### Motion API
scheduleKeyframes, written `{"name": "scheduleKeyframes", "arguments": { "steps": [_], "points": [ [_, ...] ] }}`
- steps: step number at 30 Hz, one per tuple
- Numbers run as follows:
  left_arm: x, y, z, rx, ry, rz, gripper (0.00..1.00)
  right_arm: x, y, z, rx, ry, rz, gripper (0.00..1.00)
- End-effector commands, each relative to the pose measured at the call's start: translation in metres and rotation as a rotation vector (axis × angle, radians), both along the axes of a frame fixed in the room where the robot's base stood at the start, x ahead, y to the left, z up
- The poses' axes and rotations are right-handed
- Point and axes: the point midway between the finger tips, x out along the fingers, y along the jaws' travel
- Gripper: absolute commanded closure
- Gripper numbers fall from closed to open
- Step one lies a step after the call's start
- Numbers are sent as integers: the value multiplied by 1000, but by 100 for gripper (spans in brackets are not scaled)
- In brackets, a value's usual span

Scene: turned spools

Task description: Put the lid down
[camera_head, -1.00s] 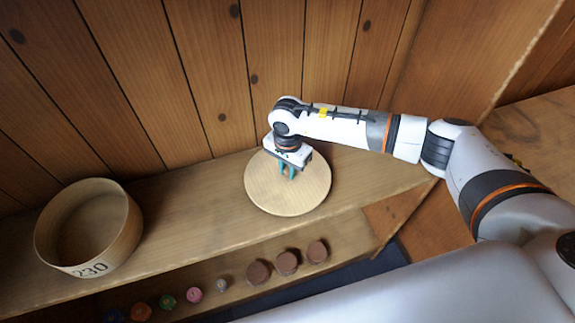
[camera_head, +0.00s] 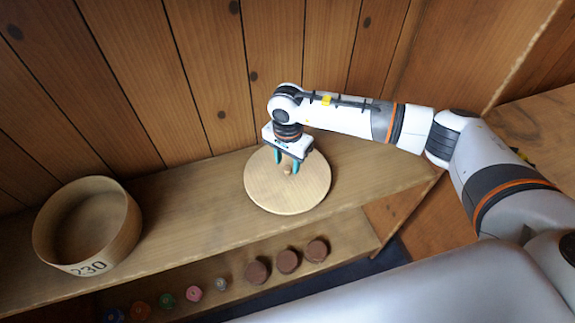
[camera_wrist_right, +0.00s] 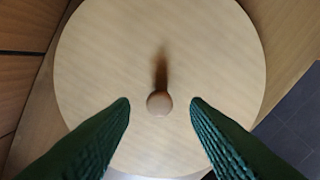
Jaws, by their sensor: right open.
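The lid (camera_head: 300,200) is a round pale wooden disc lying on the upper shelf. Its small round knob (camera_head: 288,170) stands near its middle. In the right wrist view the lid (camera_wrist_right: 110,60) fills most of the picture, and the knob (camera_wrist_right: 159,103) lies between my fingertips, apart from both. My right gripper (camera_head: 288,168) is open and empty, pointing down just above the knob; it also shows in the right wrist view (camera_wrist_right: 160,104). My left gripper is not in view.
An open round wooden box (camera_head: 127,243) marked 230 stands on the upper shelf (camera_head: 200,205) at the left. Several coloured spools (camera_head: 193,293) and brown round pieces (camera_head: 288,261) stand on the lower shelf. A plank wall (camera_head: 190,80) rises behind.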

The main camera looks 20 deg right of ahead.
Motion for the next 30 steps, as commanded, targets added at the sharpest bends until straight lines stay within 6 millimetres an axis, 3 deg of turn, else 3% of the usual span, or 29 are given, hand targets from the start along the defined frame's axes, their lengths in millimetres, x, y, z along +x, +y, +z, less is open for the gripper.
{"name": "scheduleKeyframes", "arguments": {
  "steps": [6,12,18,30],
  "points": [
    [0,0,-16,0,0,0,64,1,0,48,1,-7,1,58],
    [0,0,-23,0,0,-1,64,1,0,82,2,-4,0,58],
    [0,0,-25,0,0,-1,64,0,0,95,1,-1,0,58],
    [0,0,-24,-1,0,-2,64,0,0,96,1,-1,0,58]
  ]
}}
